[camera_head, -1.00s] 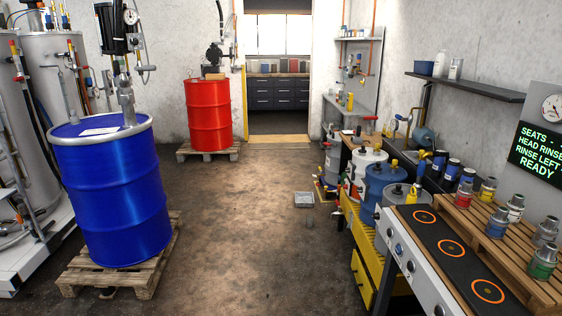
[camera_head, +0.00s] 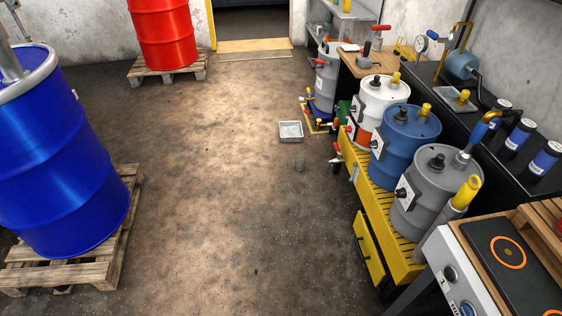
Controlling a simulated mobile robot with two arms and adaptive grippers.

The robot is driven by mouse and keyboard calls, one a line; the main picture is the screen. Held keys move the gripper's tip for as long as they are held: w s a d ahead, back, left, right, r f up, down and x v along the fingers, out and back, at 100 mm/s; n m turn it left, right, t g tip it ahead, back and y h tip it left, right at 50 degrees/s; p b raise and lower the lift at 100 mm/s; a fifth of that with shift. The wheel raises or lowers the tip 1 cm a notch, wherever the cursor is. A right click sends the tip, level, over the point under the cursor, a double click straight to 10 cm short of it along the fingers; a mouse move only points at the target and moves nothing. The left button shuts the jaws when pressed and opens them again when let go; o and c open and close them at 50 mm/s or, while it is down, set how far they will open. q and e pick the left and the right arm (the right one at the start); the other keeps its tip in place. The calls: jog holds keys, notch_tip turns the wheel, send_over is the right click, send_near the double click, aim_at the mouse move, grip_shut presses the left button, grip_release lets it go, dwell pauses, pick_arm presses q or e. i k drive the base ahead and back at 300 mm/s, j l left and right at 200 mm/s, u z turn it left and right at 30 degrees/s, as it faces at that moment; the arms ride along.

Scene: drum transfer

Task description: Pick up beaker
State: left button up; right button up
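Neither of my grippers shows in the head view.
A blue drum (camera_head: 65,160) on a pallet stands at left, a red drum (camera_head: 163,30) at the back. On the right, white (camera_head: 378,105), blue (camera_head: 405,140) and grey (camera_head: 432,185) canisters stand on a yellow bench (camera_head: 385,215). The middle floor is clear.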

aim_at(300, 159)
jog(key=i+j+z, duration=0.1)
jog(key=i, duration=0.25)
jog(key=i+j+z, duration=0.15)
jog(key=i, duration=0.15)
jog(key=i+j+u, duration=0.1)
jog(key=i+j, duration=0.15)
jog(key=i, duration=0.25)
jog(key=i+j, duration=0.2)
jog(key=i, duration=0.25)
jog(key=i+j+u, duration=0.15)
jog(key=i, duration=0.35)
